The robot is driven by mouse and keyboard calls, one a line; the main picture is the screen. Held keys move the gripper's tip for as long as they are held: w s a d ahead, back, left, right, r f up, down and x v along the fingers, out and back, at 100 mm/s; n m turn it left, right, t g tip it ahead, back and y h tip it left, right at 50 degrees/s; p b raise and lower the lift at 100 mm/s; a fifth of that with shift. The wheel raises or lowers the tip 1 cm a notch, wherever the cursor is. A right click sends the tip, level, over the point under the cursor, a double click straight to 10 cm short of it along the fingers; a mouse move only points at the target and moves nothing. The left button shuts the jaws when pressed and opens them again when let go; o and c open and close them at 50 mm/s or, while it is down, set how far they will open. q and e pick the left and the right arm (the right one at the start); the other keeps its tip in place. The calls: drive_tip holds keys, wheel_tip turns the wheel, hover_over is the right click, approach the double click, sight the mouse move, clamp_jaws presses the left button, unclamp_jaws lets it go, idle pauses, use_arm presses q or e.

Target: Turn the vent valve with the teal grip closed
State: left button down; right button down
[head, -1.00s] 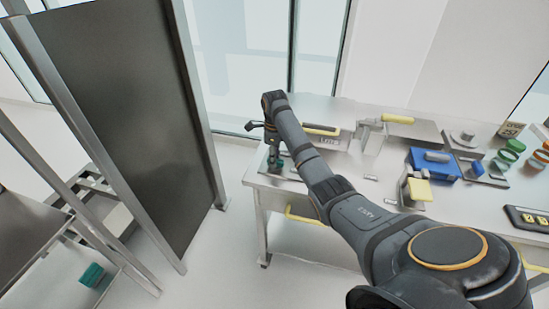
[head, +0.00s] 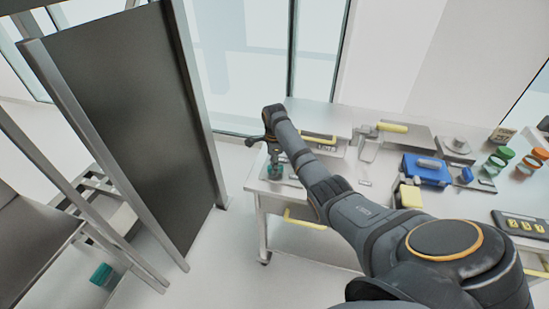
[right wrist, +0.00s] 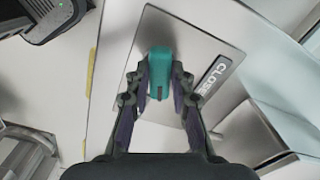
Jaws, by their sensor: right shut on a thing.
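The vent valve's teal grip (head: 275,171) is at the left end of the steel bench in the head view. In the right wrist view the teal grip (right wrist: 160,62) stands over a metal plate (right wrist: 143,48) with a label reading "CLOSE" (right wrist: 214,76), partly cut off by a finger. My right gripper (right wrist: 160,80) is shut on the teal grip, one finger on each side. In the head view my right gripper (head: 273,163) reaches down onto it from above. The valve's body under the grip is mostly hidden. My left gripper is out of view.
A dark panel (head: 130,120) in a metal frame stands left of the bench, with floor between.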

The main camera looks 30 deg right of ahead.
drive_tip(key=n+p, duration=0.2)
drive_tip(key=shift+r+n, duration=0.2)
drive_tip(key=shift+n, duration=0.2)
drive_tip(key=n+p, duration=0.2)
drive_tip(key=n, duration=0.1)
drive_tip(key=shift+f+n+p, duration=0.1)
drive_tip(key=shift+n+p, duration=0.2)
drive_tip(key=n+p, duration=0.1)
drive_tip(key=n, duration=0.2)
drive_tip(key=shift+f, duration=0.1)
use_arm(q)
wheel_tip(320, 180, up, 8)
drive_tip(key=p, duration=0.1)
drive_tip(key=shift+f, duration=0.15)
use_arm(e)
drive_tip(key=shift+n, duration=1.9)
drive_tip(key=shift+f, duration=0.1)
drive_tip(key=c, duration=1.2)
unclamp_jaws()
drive_tip(key=shift+o, duration=0.2)
